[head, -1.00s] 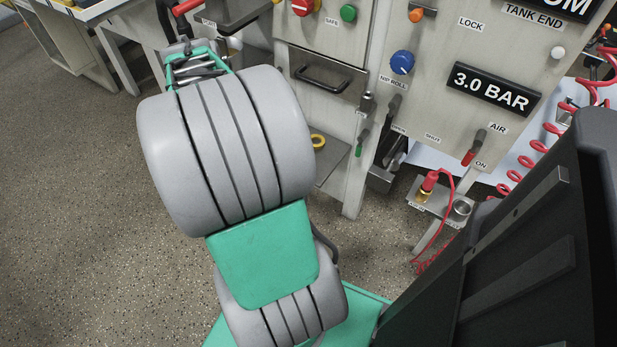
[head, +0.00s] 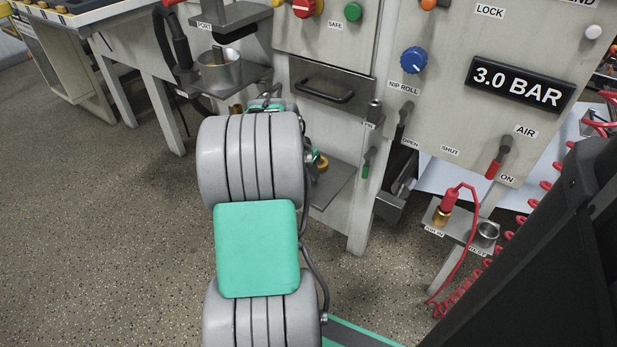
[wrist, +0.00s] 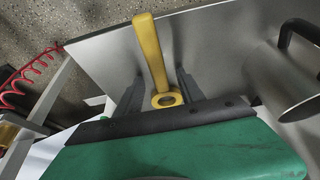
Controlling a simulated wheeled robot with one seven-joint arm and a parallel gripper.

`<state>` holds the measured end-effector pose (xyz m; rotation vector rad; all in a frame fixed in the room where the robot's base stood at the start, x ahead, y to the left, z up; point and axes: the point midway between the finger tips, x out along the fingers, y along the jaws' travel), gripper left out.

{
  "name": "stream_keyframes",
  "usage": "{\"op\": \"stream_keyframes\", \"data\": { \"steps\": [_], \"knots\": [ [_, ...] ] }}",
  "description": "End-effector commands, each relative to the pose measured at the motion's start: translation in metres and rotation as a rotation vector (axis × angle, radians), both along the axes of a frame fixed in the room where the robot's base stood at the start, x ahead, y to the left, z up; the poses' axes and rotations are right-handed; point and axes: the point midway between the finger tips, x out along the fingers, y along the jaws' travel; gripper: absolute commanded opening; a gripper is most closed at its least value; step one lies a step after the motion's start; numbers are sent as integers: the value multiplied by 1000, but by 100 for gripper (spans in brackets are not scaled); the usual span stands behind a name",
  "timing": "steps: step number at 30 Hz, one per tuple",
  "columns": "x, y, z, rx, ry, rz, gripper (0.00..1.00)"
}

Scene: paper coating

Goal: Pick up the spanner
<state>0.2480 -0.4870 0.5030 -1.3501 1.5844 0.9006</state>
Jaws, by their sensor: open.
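The yellow spanner (wrist: 150,50) lies on a grey metal surface in the wrist view, its ring end (wrist: 166,99) toward me and its handle pointing up the picture. My gripper (wrist: 157,82) is open, with one dark finger on each side of the spanner near the ring end. I cannot tell whether the fingers touch it or how high they are above the surface. In the head view a small yellow part of the spanner (head: 321,162) shows beside my arm; my arm hides the rest and most of the gripper.
The grey shelf (head: 325,185) sits low on the machine, under a drawer with a dark handle (head: 322,95). Small levers hang to its right. A metal cup (head: 219,70) stands on a bracket at upper left. A coiled red hose (wrist: 25,88) is at left in the wrist view.

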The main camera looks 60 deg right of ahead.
Motion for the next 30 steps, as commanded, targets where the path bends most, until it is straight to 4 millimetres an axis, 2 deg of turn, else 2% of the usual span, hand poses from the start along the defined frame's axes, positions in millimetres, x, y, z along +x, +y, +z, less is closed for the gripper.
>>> {"op": "stream_keyframes", "data": {
  "steps": [10, 26, 30],
  "knots": [
    [0, 1, -1, 1, 0, 1, 45],
    [0, 1, -1, 1, 0, 1, 1],
    [0, 1, -1, 1, 0, 1, 0]
  ]
}}
